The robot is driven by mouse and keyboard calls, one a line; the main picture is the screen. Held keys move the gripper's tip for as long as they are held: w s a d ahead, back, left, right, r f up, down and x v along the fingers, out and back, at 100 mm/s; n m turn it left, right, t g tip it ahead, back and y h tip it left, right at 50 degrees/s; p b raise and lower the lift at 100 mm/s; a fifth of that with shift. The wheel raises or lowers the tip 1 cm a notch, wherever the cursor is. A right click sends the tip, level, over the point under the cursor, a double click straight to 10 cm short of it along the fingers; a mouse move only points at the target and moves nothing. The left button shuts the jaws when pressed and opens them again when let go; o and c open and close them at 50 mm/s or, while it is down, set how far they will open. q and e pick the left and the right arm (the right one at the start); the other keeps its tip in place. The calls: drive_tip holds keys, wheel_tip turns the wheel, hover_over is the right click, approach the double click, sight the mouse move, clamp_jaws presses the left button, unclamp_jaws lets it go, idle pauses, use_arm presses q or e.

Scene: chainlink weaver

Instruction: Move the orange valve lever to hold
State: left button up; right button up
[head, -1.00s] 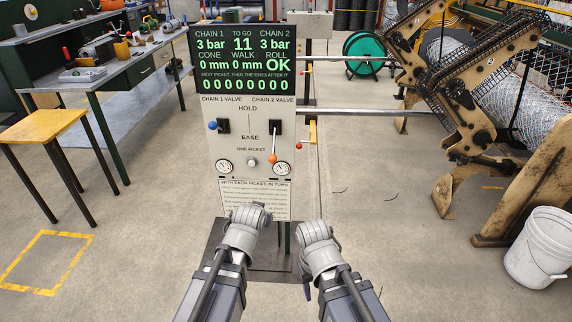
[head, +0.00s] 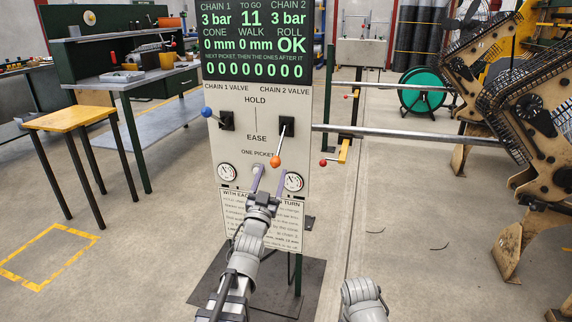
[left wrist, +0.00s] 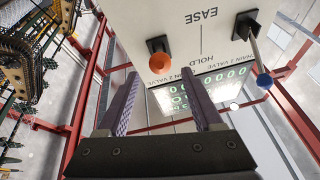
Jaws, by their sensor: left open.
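The orange valve lever (head: 276,158) is under CHAIN 2 VALVE on the grey-white panel (head: 235,150). It points down, its orange knob beside or just below the EASE mark; HOLD is printed above. My left gripper (head: 268,176) is open, its two purple fingers raised just below the orange knob. In the left wrist view, where the panel appears upside down, the orange knob (left wrist: 160,61) lies beyond and roughly between the open fingertips (left wrist: 160,78). I cannot tell whether they touch it. My right arm's wrist shows low in the head view; its jaws are not visible.
The blue lever (head: 207,112) of CHAIN 1 VALVE sticks out to the left near HOLD. Gauges (head: 293,182) flank my left fingers. A small red-knobbed handle (head: 323,162) and a long bar (head: 410,135) lie right of the panel. A yellow stool (head: 72,118) stands left.

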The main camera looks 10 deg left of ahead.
sight(276, 159)
use_arm(q)
drive_tip(key=shift+w+r+p, duration=0.3)
drive_tip(key=shift+w+p, duration=0.05)
drive_tip(key=shift+w, duration=0.25)
drive_tip(key=p+x, duration=0.2)
drive_tip(key=x, duration=0.4)
drive_tip(key=shift+w+r, duration=0.15)
drive_tip(key=shift+w, duration=0.1)
clamp_jaws()
idle(0.9)
